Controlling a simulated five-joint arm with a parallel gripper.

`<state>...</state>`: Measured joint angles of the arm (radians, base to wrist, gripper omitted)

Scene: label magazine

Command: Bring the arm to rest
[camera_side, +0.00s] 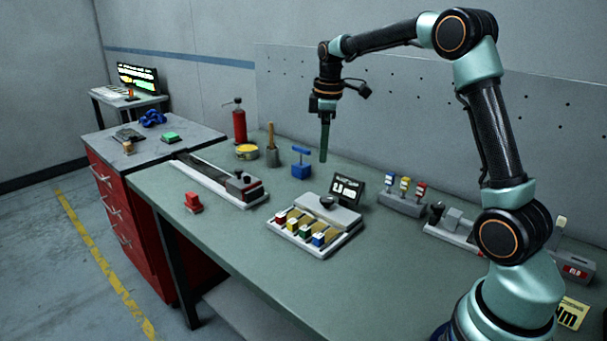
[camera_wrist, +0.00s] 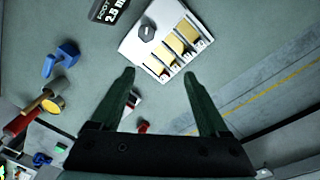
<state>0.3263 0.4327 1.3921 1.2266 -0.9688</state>
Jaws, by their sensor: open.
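My gripper (camera_side: 324,140) hangs above the green workbench (camera_side: 400,262), fingers pointing down, clear of everything on it. In the wrist view my gripper (camera_wrist: 160,82) shows its two dark green fingers spread wide with nothing between them. The arm is raised and bent, with its base at the right end of the bench. The label magazine (camera_side: 276,238) stands below and in front of the gripper, a pale tray with several slots with red, green, yellow and blue pieces; it also shows in the wrist view (camera_wrist: 150,50).
A small display (camera_side: 347,191) stands behind the magazine. A long grey fixture (camera_side: 215,178), a red piece (camera_side: 193,203), a red bottle (camera_side: 239,122) and a rack of coloured stamps (camera_side: 403,203) stand around. The front middle of the bench is clear.

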